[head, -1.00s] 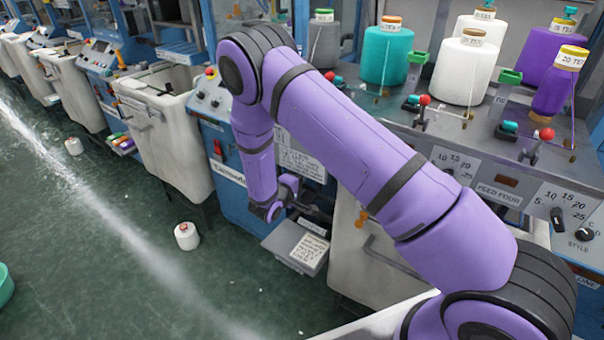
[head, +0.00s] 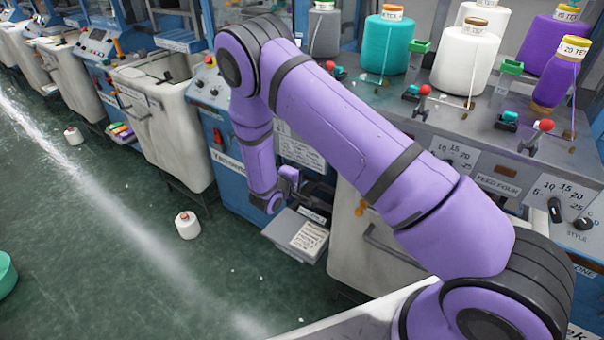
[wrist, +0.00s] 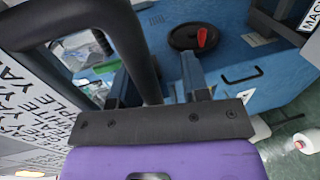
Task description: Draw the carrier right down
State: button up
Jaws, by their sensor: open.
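In the wrist view my gripper (wrist: 143,48) is open, its two fingers reaching up the picture. A thick dark curved bar (wrist: 148,75) runs down between the fingers and bends across the upper left; whether it touches them I cannot tell. I cannot make out for certain which part is the carrier.
A dark round disc with a red grip (wrist: 200,38) and a black handle (wrist: 242,75) are on the blue panel. A white bin (head: 370,262) stands right of the grey box. A white yarn cone (head: 188,227) stands on the green floor. Yarn cones and red-knobbed levers fill the machine top.

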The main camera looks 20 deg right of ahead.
jog(key=v, duration=1)
jog(key=shift+s+a, duration=0.25)
